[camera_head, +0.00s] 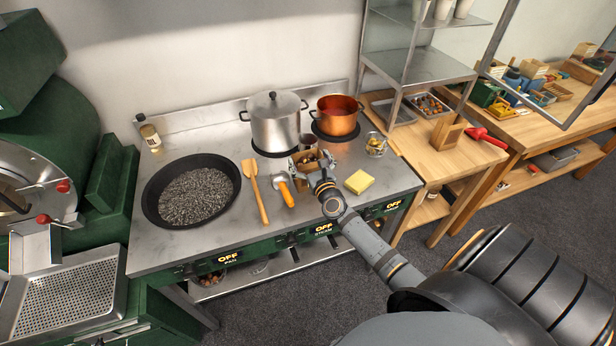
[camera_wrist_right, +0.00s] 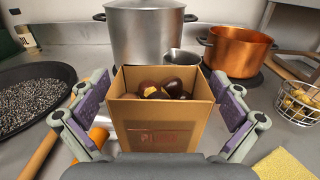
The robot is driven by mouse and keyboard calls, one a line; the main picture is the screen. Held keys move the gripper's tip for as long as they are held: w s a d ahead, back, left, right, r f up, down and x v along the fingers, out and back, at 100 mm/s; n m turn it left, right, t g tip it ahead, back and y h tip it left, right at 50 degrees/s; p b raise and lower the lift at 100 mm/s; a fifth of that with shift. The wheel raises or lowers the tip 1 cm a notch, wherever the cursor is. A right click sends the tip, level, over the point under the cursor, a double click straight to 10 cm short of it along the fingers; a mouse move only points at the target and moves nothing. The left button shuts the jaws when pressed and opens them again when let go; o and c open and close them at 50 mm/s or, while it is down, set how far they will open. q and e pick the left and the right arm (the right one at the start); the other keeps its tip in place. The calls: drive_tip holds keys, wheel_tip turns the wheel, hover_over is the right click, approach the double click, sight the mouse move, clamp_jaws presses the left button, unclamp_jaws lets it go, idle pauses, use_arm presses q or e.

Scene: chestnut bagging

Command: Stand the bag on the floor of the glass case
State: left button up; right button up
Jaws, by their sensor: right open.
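The bag (camera_head: 305,170), a small brown open-topped paper bag with chestnuts in it, stands upright on the steel cooktop in front of the pots. In the right wrist view the bag (camera_wrist_right: 162,123) is centred, with dark chestnuts (camera_wrist_right: 165,88) showing at its mouth. My right gripper (camera_head: 315,166) is at the bag; in the wrist view its open fingers (camera_wrist_right: 163,115) are on either side of it, with a gap visible at each side. A metal-framed case with shelves (camera_head: 430,68) stands at the upper right, with an open framed door (camera_head: 498,36). My left gripper is out of view.
A steel pot (camera_head: 275,122) and a copper pot (camera_head: 337,114) stand behind the bag. A wide black pan (camera_head: 155,212), wooden spatula (camera_head: 256,192), orange-handled tool (camera_head: 285,192), yellow sponge (camera_head: 359,182) and wire basket (camera_head: 376,146) surround it. A wooden counter (camera_head: 447,160) lies to the right.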

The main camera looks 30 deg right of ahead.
drive_tip(key=shift+w+d+f, duration=0.1)
drive_tip(key=shift+w, duration=0.3)
drive_tip(key=shift+s, duration=0.2)
drive_tip(key=c, duration=1.5)
drive_tip(key=shift+r, duration=0.2)
drive_tip(key=shift+c, duration=0.2)
